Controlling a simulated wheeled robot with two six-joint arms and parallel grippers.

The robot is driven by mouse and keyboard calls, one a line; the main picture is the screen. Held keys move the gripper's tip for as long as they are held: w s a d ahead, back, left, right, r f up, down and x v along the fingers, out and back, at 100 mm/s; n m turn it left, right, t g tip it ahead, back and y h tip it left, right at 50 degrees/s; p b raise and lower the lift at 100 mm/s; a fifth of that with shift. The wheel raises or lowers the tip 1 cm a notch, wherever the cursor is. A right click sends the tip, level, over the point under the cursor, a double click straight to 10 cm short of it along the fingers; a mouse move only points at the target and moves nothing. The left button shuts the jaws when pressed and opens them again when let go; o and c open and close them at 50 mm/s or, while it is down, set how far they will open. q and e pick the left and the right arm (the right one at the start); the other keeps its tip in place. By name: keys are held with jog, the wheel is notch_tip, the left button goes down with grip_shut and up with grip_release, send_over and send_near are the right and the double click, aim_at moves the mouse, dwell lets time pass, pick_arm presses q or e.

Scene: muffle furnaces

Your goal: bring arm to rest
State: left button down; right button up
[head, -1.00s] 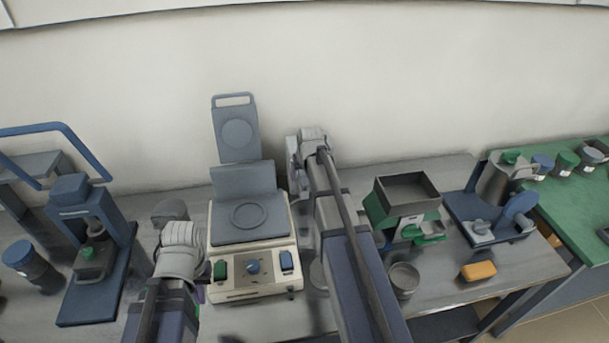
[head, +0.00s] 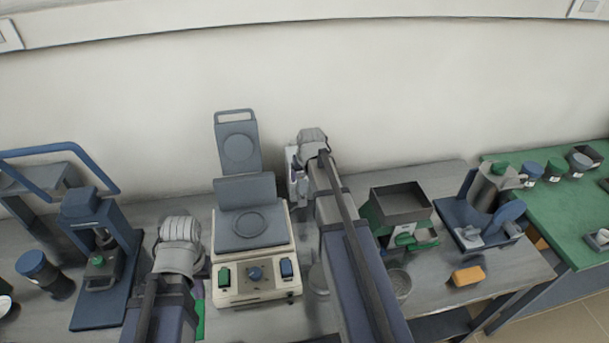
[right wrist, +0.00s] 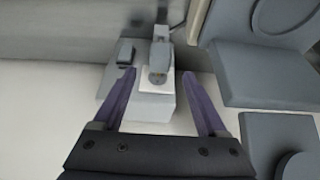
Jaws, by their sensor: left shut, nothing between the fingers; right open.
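My right arm reaches over the bench to the right of a cream instrument (head: 256,289) with its grey lid raised. My right gripper (head: 296,172) is by the back wall, mostly hidden by its own wrist. In the right wrist view its purple fingers (right wrist: 158,88) are spread, with nothing between the tips. A small grey device (right wrist: 150,105) shows beyond them; I cannot tell whether it touches them. My left gripper (head: 198,288) is shut at the instrument's front left, and only a purple sliver shows beside my arm.
A blue press-like stand (head: 98,255) is at left. A green device with a grey hopper (head: 402,204), a round cup (head: 399,285), an orange block (head: 468,276) and a blue-based device (head: 482,222) are at right. A green-topped table (head: 560,220) stands further right.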

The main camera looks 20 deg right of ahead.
jog(key=s+a+f+n+g+b, duration=0.1)
jog(key=s+a+f+n+g, duration=0.1)
jog(key=s+a, duration=1)
jog(key=s+a+f+n+g+b, duration=0.1)
jog(key=s+a+n, duration=0.3)
jog(key=s+a, duration=0.8)
jog(key=a+f+g, duration=0.1)
jog(key=a, duration=0.2)
jog(key=shift+a+n+g, duration=0.3)
jog(key=shift+a, duration=0.05)
